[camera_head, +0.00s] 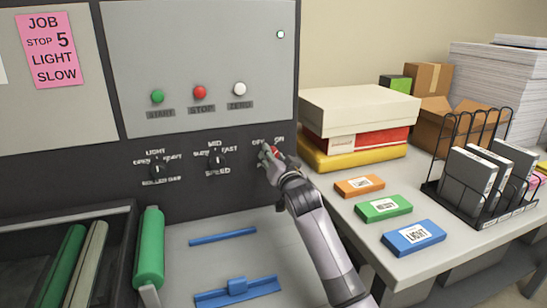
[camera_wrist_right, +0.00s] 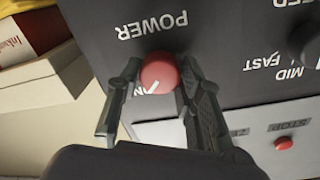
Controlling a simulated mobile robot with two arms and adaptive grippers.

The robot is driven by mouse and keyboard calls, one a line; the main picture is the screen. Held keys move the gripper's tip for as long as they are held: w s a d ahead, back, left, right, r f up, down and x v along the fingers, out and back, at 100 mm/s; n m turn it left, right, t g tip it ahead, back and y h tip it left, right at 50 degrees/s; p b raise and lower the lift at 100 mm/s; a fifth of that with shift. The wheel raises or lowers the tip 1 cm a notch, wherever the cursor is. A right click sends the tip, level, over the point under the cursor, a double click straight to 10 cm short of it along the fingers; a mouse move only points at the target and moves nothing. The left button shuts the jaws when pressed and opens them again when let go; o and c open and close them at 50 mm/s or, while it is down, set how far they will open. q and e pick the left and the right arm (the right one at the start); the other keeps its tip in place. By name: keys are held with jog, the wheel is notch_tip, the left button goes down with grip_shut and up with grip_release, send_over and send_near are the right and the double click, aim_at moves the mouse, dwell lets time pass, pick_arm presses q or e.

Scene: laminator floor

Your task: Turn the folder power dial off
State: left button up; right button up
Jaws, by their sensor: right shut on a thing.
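The red power dial (camera_wrist_right: 158,70) sits on the dark front panel, above the word POWER. In the wrist view, which shows the lettering upside down, its white pointer line is directed at the partly hidden ON label (camera_wrist_right: 137,92). My right gripper (camera_head: 270,152) reaches the panel from the lower right in the head view. Its two fingers are closed on opposite sides of the dial. In the head view the fingers cover most of the dial, and OFF and ON labels show above it. My left gripper is in neither view.
Mode dial (camera_head: 157,169) and speed dial (camera_head: 217,160) are to the left on the same panel. Green, red and white buttons sit above. A side table (camera_head: 440,250) at right holds boxes, coloured blocks and a wire rack (camera_head: 470,190).

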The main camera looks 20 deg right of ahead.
jog(key=shift+n+y+p, duration=0.3)
jog(key=shift+n+p, duration=3.15)
jog(key=shift+n, duration=5.65)
jog(key=o, duration=1.2)
jog(key=shift+c, duration=0.2)
